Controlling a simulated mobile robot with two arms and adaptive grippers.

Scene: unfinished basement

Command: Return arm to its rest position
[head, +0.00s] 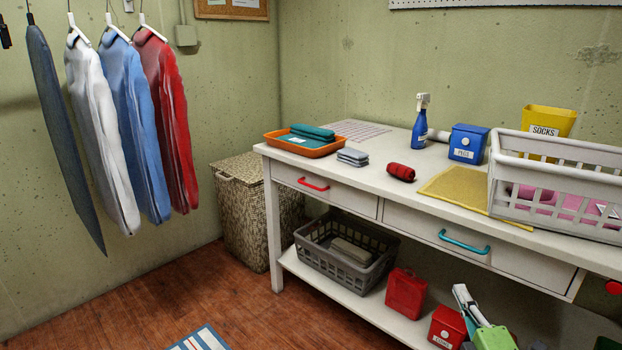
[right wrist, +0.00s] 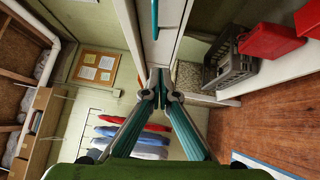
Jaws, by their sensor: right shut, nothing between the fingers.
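My right gripper (head: 461,292) shows at the bottom right of the head view, in front of the white workbench (head: 415,170) and its lower shelf. In the right wrist view its fingers (right wrist: 155,78) come together at the tips, shut with nothing between them. It is apart from the bench drawer with the teal handle (head: 464,242); that handle also shows at the top of the right wrist view (right wrist: 155,18). Both drawers look closed. The left gripper is not in view.
The lower shelf holds a grey basket (head: 346,262), a red jug (head: 406,293) and a red box (head: 446,328) near my right gripper. A white basket (head: 560,168) stands on top. Open wooden floor (head: 150,312) lies left of the bench, by a wicker hamper (head: 246,208).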

